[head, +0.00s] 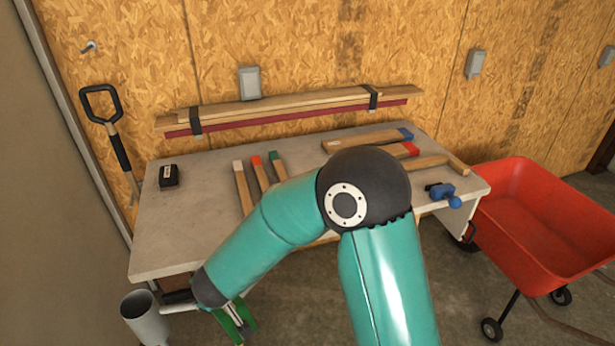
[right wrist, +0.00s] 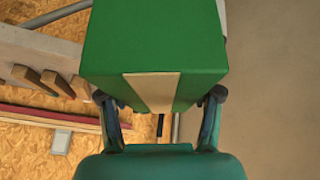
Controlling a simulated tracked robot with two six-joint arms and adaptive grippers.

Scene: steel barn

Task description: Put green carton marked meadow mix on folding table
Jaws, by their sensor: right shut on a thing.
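My right gripper (right wrist: 160,96) is shut on the green carton (right wrist: 155,40), with one finger on each side of it. The carton is green with a pale stripe on the face towards the wrist camera; no lettering is readable. In the head view my right arm crosses the table and bends down to the left. The green carton (head: 229,326) shows only in part there, low in front of the table's front edge. A grey-topped table (head: 190,225) stands against the wall; I cannot tell whether it folds. My left gripper is not in view.
Several wooden pieces with coloured ends (head: 257,172) lie on the table. A black box (head: 168,176) sits at its left, a blue tool (head: 445,194) at its right. A grey cylinder (head: 143,316) stands front left. A red wheelbarrow (head: 545,220) stands right. The table's front left is bare.

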